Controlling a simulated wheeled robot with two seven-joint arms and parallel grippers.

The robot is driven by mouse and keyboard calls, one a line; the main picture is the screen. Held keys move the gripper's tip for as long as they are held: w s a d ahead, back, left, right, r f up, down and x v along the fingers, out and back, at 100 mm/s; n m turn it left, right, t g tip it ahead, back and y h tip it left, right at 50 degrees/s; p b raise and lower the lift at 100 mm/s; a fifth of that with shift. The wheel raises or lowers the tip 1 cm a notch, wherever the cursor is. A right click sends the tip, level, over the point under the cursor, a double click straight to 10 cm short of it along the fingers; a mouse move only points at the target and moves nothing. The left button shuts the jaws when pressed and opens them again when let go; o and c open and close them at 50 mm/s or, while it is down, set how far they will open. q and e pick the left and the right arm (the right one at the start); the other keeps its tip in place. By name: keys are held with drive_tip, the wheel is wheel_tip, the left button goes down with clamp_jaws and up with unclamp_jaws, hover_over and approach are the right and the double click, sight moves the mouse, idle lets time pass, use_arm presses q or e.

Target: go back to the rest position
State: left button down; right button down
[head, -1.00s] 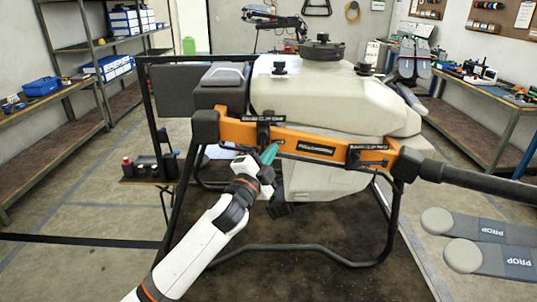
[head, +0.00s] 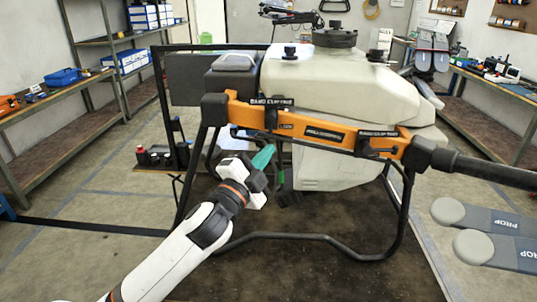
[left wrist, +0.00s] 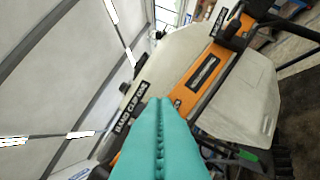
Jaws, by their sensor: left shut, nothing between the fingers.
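My left gripper (head: 264,160) has teal fingers and is shut and empty. In the head view its arm reaches in from the lower left, and the fingertips are just in front of and below the orange frame bar (head: 320,132) of the spray drone (head: 340,85). I cannot tell whether they touch anything. In the left wrist view the closed teal fingers (left wrist: 160,110) point up at the drone's orange bar (left wrist: 205,72) and pale tank (left wrist: 175,65). My right gripper is in neither view.
A small stand with bottles (head: 158,155) is at the left. Shelves (head: 60,95) line the left wall and a workbench (head: 500,85) the right. Folded propellers (head: 490,215) lie at the right. Floor at lower left is clear.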

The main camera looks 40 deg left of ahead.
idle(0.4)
use_arm(q)
drive_tip(key=w+a+f+n+g+y, duration=0.1)
drive_tip(key=w+a+f+n+g, duration=0.1)
drive_tip(key=f, duration=0.9)
drive_tip(key=w+a+f+n+g, duration=0.1)
drive_tip(key=w+a+f+g, duration=0.15)
drive_tip(key=f, duration=0.75)
drive_tip(key=s+f+n+g, duration=0.2)
drive_tip(key=s+f+g, duration=0.1)
drive_tip(key=f, duration=0.9)
drive_tip(key=s+f+n+g, duration=0.1)
drive_tip(key=s+f+g, duration=0.25)
drive_tip(key=f, duration=0.95)
drive_tip(key=s+d+f+n+g+h, duration=0.1)
drive_tip(key=s+d+f+g, duration=0.3)
drive_tip(key=s+f, duration=0.9)
drive_tip(key=s+d+f+n+g+h, duration=0.15)
drive_tip(key=s+d+f, duration=0.45)
drive_tip(key=s+f, duration=0.65)
drive_tip(key=s+d+f+g, duration=0.1)
drive_tip(key=s+d+f, duration=0.1)
drive_tip(key=s, duration=0.5)
drive_tip(key=s+d+f+n+g, duration=0.1)
drive_tip(key=s+d+f+g, duration=0.1)
drive_tip(key=s, duration=0.6)
drive_tip(key=shift+d, duration=0.2)
drive_tip(key=shift+f, duration=0.1)
